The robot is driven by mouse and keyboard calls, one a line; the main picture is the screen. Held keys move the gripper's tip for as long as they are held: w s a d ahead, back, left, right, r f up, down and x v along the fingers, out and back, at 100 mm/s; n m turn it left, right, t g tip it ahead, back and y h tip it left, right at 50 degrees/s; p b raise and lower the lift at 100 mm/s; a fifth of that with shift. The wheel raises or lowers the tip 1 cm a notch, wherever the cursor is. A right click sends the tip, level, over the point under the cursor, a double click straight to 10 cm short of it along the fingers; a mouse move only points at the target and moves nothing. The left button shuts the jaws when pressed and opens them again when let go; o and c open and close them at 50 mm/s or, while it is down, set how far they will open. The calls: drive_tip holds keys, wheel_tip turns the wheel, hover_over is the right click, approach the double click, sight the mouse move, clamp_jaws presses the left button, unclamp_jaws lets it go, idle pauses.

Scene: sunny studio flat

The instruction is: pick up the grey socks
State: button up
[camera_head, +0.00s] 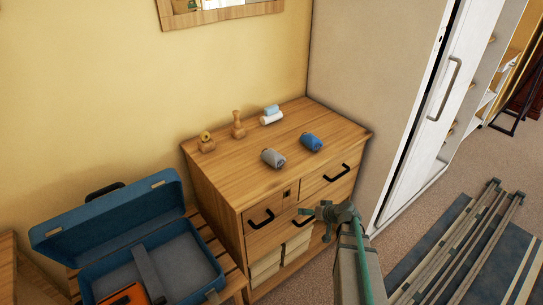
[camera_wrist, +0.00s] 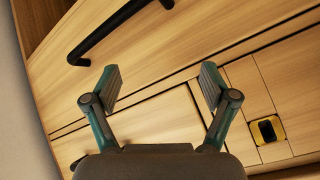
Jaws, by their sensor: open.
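The grey socks (camera_head: 273,158) are a rolled bundle lying on the top of the wooden dresser (camera_head: 232,178), near its front edge. A blue rolled bundle (camera_head: 311,142) lies to their right. My gripper (camera_head: 318,212) is in front of the dresser's drawers, below the top and to the right of the grey socks, apart from them. In the wrist view, my gripper (camera_wrist: 158,82) is open and empty, with its two fingers spread before the wooden drawer fronts. The grey socks are not in the wrist view.
A white and light-blue rolled pair (camera_head: 271,115) and two small wooden items (camera_head: 238,125) stand at the back of the dresser top. Black drawer handles (camera_head: 262,219) stick out in front. An open blue suitcase (camera_head: 120,230) is at left, a white sliding door (camera_head: 432,120) at right.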

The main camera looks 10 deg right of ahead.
sight(281, 159)
drive_tip(key=w+d+r+t+h, duration=0.1)
drive_tip(key=w+d+r+t, duration=0.25)
drive_tip(key=d+r, duration=0.55)
drive_tip(key=w+d+r+t+h, duration=0.15)
drive_tip(key=w+d+r, duration=0.25)
drive_tip(key=r, duration=0.9)
drive_tip(key=s+a+r+n+y, duration=0.1)
drive_tip(key=a+n+y, duration=0.1)
drive_tip(key=a, duration=0.5)
drive_tip(key=s+a+r+n+g+y, duration=0.1)
drive_tip(key=a+n+y, duration=0.1)
drive_tip(key=a, duration=0.5)
drive_tip(key=s+a+r+n+g+y+b, duration=0.1)
drive_tip(key=a+n+y, duration=0.1)
drive_tip(key=a, duration=0.5)
drive_tip(key=shift+s+r+n, duration=0.1)
drive_tip(key=shift+s+n, duration=0.25)
drive_tip(key=shift+n, duration=0.35)
drive_tip(key=p+x, duration=0.1)
drive_tip(key=x, duration=0.4)
drive_tip(key=shift+w+a, duration=0.2)
drive_tip(key=p+x, duration=0.2)
drive_tip(key=x, duration=0.2)
drive_tip(key=shift+w+d+p, duration=0.1)
drive_tip(key=shift+w+p, duration=0.05)
drive_tip(key=shift+p, duration=0.2)
drive_tip(key=shift+w+a+f, duration=0.25)
drive_tip(key=shift+w+f, duration=0.05)
drive_tip(key=shift+f, duration=0.1)
